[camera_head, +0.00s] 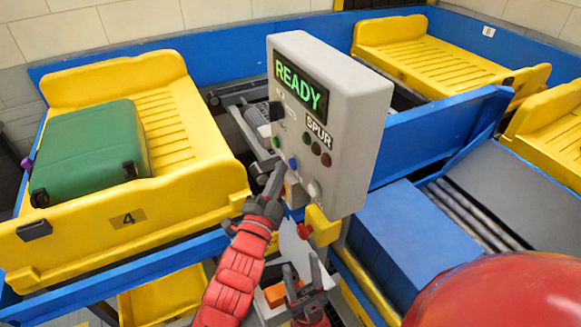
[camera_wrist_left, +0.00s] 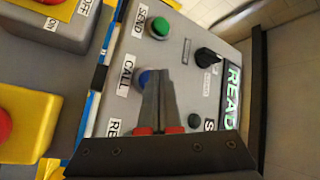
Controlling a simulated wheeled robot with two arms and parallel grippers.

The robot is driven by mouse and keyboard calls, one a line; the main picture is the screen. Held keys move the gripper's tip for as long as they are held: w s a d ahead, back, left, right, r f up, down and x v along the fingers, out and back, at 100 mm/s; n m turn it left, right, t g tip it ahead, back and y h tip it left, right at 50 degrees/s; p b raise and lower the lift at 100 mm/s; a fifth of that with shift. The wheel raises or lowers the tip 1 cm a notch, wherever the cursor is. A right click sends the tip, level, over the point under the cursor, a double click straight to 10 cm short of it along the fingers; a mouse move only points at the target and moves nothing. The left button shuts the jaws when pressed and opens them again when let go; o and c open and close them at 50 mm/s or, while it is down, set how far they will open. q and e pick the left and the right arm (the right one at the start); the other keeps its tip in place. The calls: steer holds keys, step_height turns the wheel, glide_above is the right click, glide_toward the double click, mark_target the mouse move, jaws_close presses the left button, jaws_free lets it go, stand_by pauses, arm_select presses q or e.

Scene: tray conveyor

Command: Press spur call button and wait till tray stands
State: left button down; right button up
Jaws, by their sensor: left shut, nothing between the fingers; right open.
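The grey control box (camera_head: 345,120) shows "READY" in green on its screen and carries a "SPUR" label. Its blue button (camera_head: 293,163), beside the "CALL" label in the left wrist view (camera_wrist_left: 145,76), is partly covered by my left fingers. My left gripper (camera_head: 279,168) is shut and empty, its tips at the blue button; whether they touch or press it I cannot tell. My right gripper (camera_head: 303,268) is open, low in front of the box. A yellow tray (camera_head: 190,185) marked "4" stands left of the box and holds a green suitcase (camera_head: 90,150).
A green button (camera_wrist_left: 159,28) labelled "SEND" and a black knob (camera_wrist_left: 207,57) sit close to the blue button. A yellow box with a red button (camera_wrist_left: 25,120) is nearby. Other yellow trays (camera_head: 440,60) stand at the back right. Blue rails (camera_head: 430,135) border the conveyor.

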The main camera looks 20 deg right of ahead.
arm_select(q)
steer(key=shift+d+b, duration=0.5)
steer(key=shift+b, duration=0.05)
stand_by(0.9)
steer(key=shift+a+r+p, duration=0.1)
steer(key=shift+a+p, duration=0.2)
steer(key=shift+a, duration=0.6)
